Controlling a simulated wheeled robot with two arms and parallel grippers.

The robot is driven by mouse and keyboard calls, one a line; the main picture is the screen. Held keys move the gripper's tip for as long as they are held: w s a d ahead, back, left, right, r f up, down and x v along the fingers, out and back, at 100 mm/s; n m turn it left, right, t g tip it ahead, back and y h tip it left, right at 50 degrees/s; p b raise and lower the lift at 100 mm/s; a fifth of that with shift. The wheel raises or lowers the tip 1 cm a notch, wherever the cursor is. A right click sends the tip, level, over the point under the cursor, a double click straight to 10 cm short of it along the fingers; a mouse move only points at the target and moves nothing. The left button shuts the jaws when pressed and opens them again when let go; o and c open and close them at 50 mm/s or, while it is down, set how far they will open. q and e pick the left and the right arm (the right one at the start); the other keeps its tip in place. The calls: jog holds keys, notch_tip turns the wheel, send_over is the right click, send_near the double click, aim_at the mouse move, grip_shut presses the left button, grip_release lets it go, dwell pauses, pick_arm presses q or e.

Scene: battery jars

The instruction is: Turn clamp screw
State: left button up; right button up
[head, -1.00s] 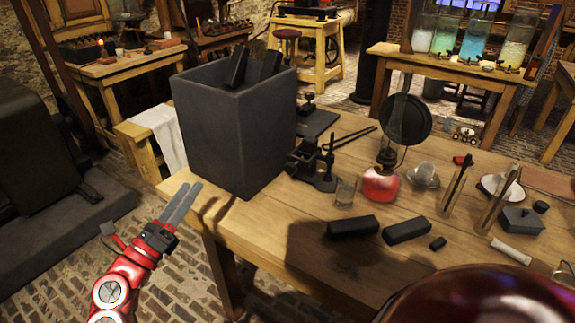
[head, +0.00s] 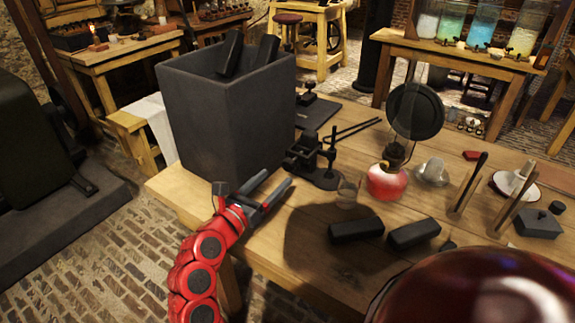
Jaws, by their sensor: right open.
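A small black clamp stand (head: 322,178) sits on the wooden table, just right of the large dark grey jar. It has a flat base, an upright post and a block on its left side. The clamp screw is too small to make out for certain. My right gripper (head: 277,178) is open and empty, its two fingers apart. It is over the table's left part, in front of the jar, pointing up and right toward the stand. A gap shows between the fingertips and the stand. My left gripper is not in view.
The tall grey jar (head: 225,135) with black bars stands behind my gripper. A small glass (head: 347,192) and a red lamp (head: 387,182) stand right of the clamp stand. Two black blocks (head: 356,230) lie in front. The table's (head: 262,237) front left part is clear.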

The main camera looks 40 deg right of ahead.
aim_at(286, 167)
jog(key=x, duration=0.7)
